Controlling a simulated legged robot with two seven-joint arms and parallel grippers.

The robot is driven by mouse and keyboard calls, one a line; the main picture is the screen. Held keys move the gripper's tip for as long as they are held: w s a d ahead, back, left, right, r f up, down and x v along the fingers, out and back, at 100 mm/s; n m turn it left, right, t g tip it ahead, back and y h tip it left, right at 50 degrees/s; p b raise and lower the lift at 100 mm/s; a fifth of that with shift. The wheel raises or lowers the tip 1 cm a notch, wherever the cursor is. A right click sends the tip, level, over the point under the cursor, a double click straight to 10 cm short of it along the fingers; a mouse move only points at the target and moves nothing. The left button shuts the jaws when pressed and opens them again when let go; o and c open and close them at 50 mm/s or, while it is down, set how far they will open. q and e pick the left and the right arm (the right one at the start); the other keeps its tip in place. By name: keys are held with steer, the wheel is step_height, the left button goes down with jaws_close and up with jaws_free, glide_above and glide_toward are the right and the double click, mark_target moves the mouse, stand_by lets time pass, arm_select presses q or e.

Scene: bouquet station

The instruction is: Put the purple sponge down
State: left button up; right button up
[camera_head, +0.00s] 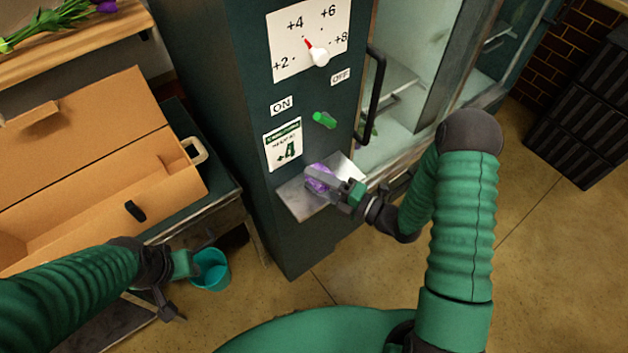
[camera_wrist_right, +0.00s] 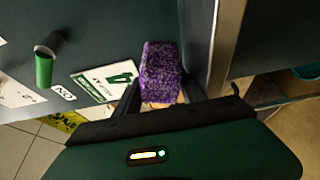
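The purple sponge (camera_head: 319,179) is between the fingers of my right gripper (camera_head: 332,187), at the small metal shelf (camera_head: 299,203) on the front of the dark green cabinet. In the right wrist view the sponge (camera_wrist_right: 160,72) is upright, with a finger against each side. The fingers look shut on it. Whether its underside touches the shelf is hidden. My left gripper (camera_head: 178,290) is low at the left, near a teal bucket, and appears empty. Its finger opening is not clear.
The cabinet carries a dial (camera_head: 318,55), a green switch (camera_head: 324,119) and a black door handle (camera_head: 374,95). An open cardboard box (camera_head: 100,200) lies on a bench at left. The teal bucket (camera_head: 212,272) is on the floor. Black crates (camera_head: 585,110) stand at right.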

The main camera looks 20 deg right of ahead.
steer(key=shift+d+f, duration=0.1)
steer(key=shift+d, duration=0.05)
steer(key=shift+r+p, duration=0.55)
steer(key=shift+p, duration=0.25)
steer(key=b+v, duration=0.2)
steer(key=v, duration=1)
